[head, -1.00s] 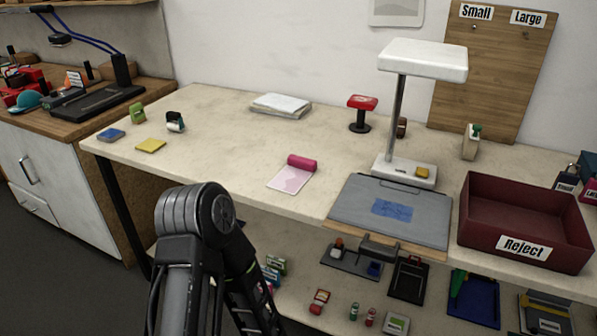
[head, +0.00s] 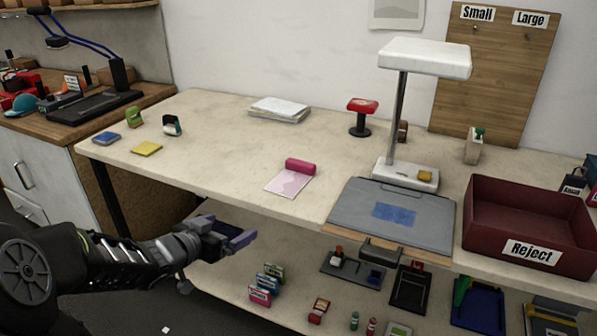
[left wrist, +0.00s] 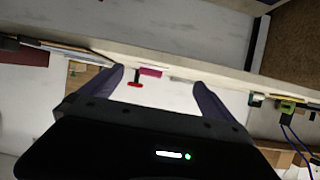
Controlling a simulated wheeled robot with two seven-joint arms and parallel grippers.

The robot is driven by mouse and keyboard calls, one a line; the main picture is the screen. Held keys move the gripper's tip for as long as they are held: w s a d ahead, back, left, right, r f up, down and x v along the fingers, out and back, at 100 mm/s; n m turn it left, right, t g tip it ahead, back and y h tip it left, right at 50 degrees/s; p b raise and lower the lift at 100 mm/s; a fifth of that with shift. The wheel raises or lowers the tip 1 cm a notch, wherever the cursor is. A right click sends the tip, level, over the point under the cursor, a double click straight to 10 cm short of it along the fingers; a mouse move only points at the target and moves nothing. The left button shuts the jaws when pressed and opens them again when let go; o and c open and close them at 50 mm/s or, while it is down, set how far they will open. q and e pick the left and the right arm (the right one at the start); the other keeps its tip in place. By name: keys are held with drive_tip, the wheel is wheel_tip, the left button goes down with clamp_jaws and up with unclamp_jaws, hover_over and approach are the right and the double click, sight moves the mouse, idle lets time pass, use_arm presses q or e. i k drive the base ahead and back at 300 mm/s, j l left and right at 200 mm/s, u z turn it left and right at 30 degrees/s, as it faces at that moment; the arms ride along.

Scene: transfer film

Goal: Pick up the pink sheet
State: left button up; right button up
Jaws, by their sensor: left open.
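The pink sheet (head: 288,182) lies flat on the table, pale pink, with a darker pink roll (head: 300,166) at its far end. In the left wrist view the pink roll (left wrist: 150,72) shows small past the table edge, between the fingers; the flat sheet is hard to make out there. My left gripper (head: 246,236) is open and empty, in front of the table and below its top, to the lower left of the sheet. Its two fingers also show apart in the left wrist view (left wrist: 160,88). My right gripper is out of view.
The table's front edge (head: 240,206) lies between my left gripper and the sheet. A grey board (head: 425,222) with a blue patch and a white lamp-like stand (head: 405,175) are right of the sheet. A red Reject bin (head: 480,232) is farther right.

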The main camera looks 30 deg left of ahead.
sight(289, 183)
drive_tip(key=i, duration=0.95)
